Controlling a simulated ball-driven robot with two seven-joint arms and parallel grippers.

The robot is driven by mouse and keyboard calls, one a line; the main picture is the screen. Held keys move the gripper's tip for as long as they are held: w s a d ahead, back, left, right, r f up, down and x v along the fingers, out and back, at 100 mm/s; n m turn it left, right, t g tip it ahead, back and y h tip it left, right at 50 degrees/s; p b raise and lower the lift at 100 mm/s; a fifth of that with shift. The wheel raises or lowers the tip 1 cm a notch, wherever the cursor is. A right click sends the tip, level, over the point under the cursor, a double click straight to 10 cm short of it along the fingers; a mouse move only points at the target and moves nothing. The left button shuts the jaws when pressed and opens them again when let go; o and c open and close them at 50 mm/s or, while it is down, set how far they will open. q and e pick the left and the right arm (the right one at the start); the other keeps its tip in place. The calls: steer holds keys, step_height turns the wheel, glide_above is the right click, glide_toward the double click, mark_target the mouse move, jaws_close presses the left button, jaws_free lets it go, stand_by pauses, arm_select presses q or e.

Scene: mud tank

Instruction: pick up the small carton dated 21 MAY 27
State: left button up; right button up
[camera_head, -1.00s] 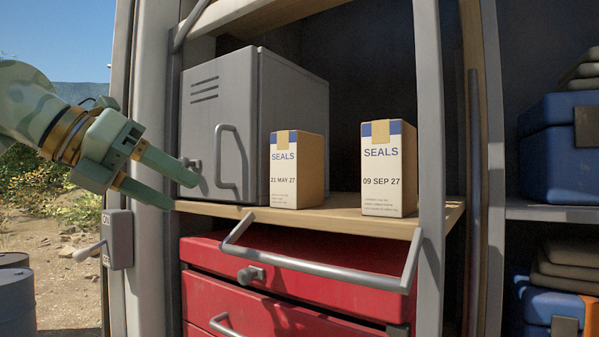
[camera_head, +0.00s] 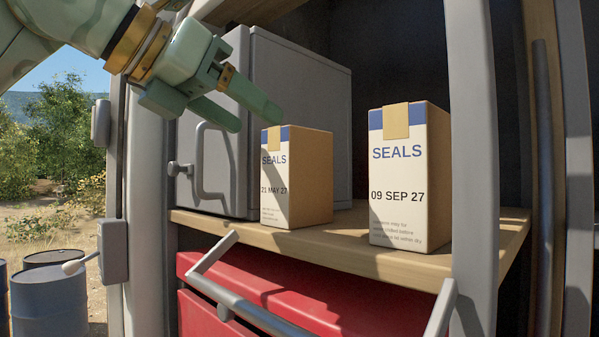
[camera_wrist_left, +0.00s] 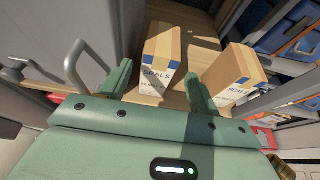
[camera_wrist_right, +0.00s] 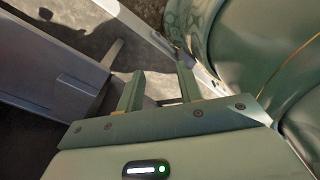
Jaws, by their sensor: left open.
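The small carton dated 21 MAY 27 (camera_head: 308,185) stands upright on the wooden shelf (camera_head: 345,238), white-fronted with a blue band and tan sides. My left gripper (camera_head: 256,119) is open and empty, just above and in front of its top left, apart from it as far as I can tell. In the left wrist view the carton (camera_wrist_left: 163,45) shows ahead, between and beyond the open fingers. A similar, larger-looking carton dated 09 SEP 27 (camera_head: 436,180) stands to its right, also in the left wrist view (camera_wrist_left: 234,66). My right gripper (camera_wrist_right: 160,70) is open and empty, away from the shelf.
A grey metal case (camera_head: 315,95) with a handle stands behind and left of the carton. A grey upright post (camera_head: 470,130) stands at the right front. Below is a red drawer unit (camera_head: 340,298) with a protruding grey handle (camera_head: 250,310). Barrels (camera_head: 50,300) stand outside at left.

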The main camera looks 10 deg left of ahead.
mark_target(273, 133)
arm_select(q)
steer(key=x, duration=0.2)
steer(key=shift+w, duration=0.4)
steer(key=shift+x, duration=1.1)
steer(key=shift+d+f+p, duration=0.1)
steer(key=shift+d+p, duration=0.2)
steer(key=shift+p, duration=0.1)
steer(key=p+x, duration=0.2)
steer(key=x, duration=0.2)
steer(key=shift+w+d+f, duration=0.1)
steer(key=shift+w, duration=0.2)
steer(key=shift+w+d+f, duration=0.1)
steer(key=shift+w+d, duration=0.05)
arm_select(e)
steer(key=w+r, duration=0.1)
steer(key=w+d+r, duration=0.1)
steer(key=r, duration=0.1)
arm_select(q)
steer(key=c, duration=0.9)
arm_select(e)
steer(key=shift+a, duration=0.4)
